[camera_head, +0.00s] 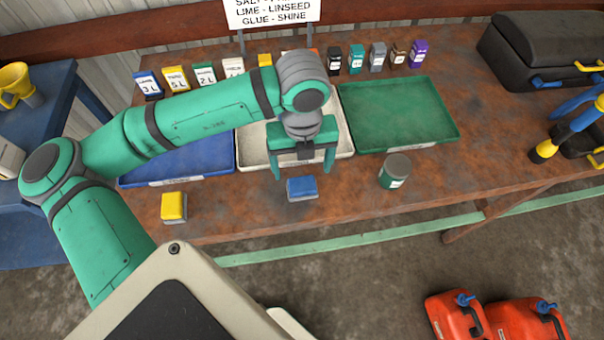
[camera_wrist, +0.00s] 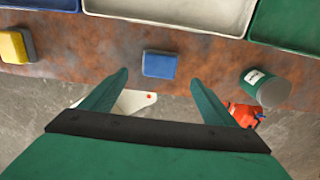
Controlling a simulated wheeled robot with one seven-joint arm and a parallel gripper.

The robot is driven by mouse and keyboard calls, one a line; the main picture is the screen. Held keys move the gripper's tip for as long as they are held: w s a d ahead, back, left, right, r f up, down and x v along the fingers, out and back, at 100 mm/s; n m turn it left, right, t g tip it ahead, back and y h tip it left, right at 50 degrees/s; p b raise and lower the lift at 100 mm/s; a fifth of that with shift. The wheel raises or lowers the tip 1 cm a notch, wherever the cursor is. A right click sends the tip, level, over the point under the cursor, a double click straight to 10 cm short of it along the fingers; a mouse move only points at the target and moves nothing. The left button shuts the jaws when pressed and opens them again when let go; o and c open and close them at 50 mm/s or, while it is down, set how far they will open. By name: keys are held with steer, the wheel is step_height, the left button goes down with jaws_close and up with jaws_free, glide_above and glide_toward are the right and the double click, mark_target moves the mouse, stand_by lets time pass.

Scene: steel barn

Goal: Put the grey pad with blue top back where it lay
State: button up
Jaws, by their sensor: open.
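The grey pad with blue top (camera_head: 302,188) lies on the rusty brown bench near its front edge, in front of the white tray (camera_head: 256,158). It also shows in the wrist view (camera_wrist: 160,64), beyond my fingertips and roughly centred between them. My gripper (camera_head: 303,172) is open and empty, with its fingers pointing down above the bench near the pad. In the wrist view its two green fingers (camera_wrist: 160,80) are spread apart, and nothing is between them. I cannot tell exactly how high it hangs over the pad.
A yellow-topped pad (camera_head: 174,206) lies to the left and a green can (camera_head: 394,171) stands to the right. Behind are a blue tray (camera_head: 190,164) and a green tray (camera_head: 400,112), with several small labelled containers behind them. The bench is bare between the pads.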

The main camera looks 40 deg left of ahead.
steer(key=shift+r, duration=1.15)
